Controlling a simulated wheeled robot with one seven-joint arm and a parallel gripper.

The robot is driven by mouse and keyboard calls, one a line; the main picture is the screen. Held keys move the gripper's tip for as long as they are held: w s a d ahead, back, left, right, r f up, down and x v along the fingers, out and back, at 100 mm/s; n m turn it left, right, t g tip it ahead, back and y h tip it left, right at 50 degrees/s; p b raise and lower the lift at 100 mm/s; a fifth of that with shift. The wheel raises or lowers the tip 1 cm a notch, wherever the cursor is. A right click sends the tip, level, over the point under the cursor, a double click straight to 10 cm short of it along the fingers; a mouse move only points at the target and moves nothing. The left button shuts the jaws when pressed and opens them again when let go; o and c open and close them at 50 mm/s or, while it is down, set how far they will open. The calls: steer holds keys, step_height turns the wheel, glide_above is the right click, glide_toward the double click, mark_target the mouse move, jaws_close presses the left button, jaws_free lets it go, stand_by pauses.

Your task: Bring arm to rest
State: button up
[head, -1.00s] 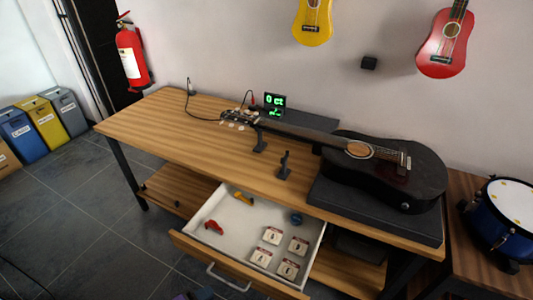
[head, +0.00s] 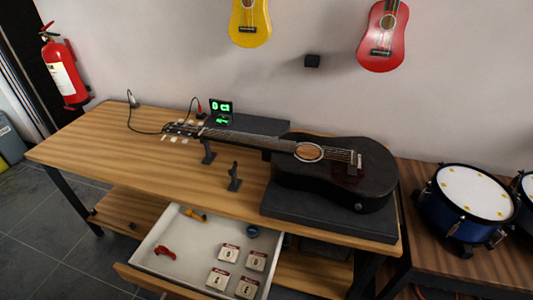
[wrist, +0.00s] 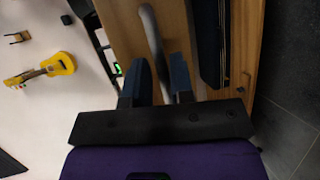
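My gripper (wrist: 162,64) shows only in the wrist view, with its two dark blue fingers apart. A blurred grey bar (wrist: 152,35) shows in the gap between the fingers and beyond them. I cannot tell what the bar is or whether a finger touches it. The fingers do not look closed on it. My arm and gripper are not visible in the head view.
A wooden workbench (head: 95,150) carries a black guitar (head: 345,172), a small stand (head: 234,178) and a lit tuner (head: 219,107). Its drawer (head: 150,240) is open with several small items inside. A side table (head: 480,265) bears drums (head: 460,205). Grey floor (head: 40,240) is clear at left.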

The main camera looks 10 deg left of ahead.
steer(key=w+d+r+m+g+h, duration=0.15)
steer(key=w+r+g, duration=0.25)
steer(key=w+r, duration=0.65)
steer(key=w+d+r+m+g, duration=0.1)
steer(key=w+r+m+g, duration=0.2)
steer(key=w+r, duration=0.8)
steer(key=w+d+r+m+g+y, duration=0.15)
steer(key=w+d+r, duration=0.35)
steer(key=d+r, duration=0.5)
steer(key=w+d+r+m+g+y, duration=0.1)
steer(key=w+d+r+g, duration=0.35)
steer(key=r, duration=0.85)
steer(key=d+r+m+y, duration=0.1)
steer(key=d+r, duration=0.4)
steer(key=d, duration=0.3)
steer(key=s+d+r+m+t+y, duration=0.1)
steer(key=d+r+y, duration=0.1)
steer(key=d+r, duration=0.5)
steer(key=d+r+m+y, duration=0.1)
steer(key=d+r, duration=0.3)
steer(key=d, duration=0.6)
steer(key=s+d+r+m+t+y, duration=0.1)
steer(key=s+d+t, duration=0.1)
steer(key=s+d, duration=0.6)
steer(key=s+d+r+m+t+y, duration=0.1)
steer(key=s+d+t, duration=0.1)
steer(key=s+d, duration=0.7)
steer(key=shift+s+r+m, duration=0.25)
steer(key=shift+s+m, duration=0.15)
steer(key=shift+s, duration=0.3)
